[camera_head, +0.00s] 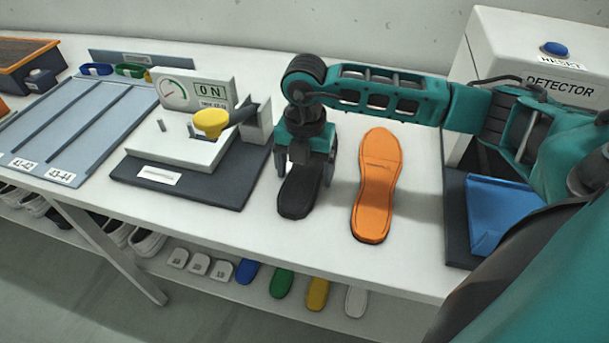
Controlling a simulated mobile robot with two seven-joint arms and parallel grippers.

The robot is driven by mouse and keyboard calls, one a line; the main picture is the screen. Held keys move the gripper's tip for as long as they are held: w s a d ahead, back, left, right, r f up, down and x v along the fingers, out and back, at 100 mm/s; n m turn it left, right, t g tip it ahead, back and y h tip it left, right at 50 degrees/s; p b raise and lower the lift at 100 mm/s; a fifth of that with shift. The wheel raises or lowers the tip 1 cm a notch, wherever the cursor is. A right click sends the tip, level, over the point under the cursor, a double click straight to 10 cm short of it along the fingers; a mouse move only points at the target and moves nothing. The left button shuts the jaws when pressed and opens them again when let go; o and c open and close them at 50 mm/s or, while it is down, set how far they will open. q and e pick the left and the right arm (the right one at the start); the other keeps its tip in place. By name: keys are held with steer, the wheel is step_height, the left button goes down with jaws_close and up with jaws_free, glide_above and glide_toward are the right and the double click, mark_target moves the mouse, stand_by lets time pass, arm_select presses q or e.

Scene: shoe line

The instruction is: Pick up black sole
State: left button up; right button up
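The black sole (299,195) lies on the white table, left of the orange sole. Its near end shows; its far end is hidden under my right gripper. My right gripper (306,168) points down over the far part of the black sole, with one finger on each side of it. The fingers are spread apart, and whether they touch the sole's edges is hard to see. My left gripper is not in view.
An orange sole (377,185) lies close to the right. A press-like device (185,150) with a gauge and yellow knob stands to the left. The white detector box (530,65) and a blue sheet (495,210) are at the right. Coloured soles lie on a lower shelf (220,285).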

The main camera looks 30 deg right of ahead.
mark_target(305, 174)
steer(key=c, duration=0.8)
steer(key=shift+c, duration=1.1)
steer(key=shift+r, duration=0.15)
step_height(305, 174, up, 20)
steer(key=p, duration=0.1)
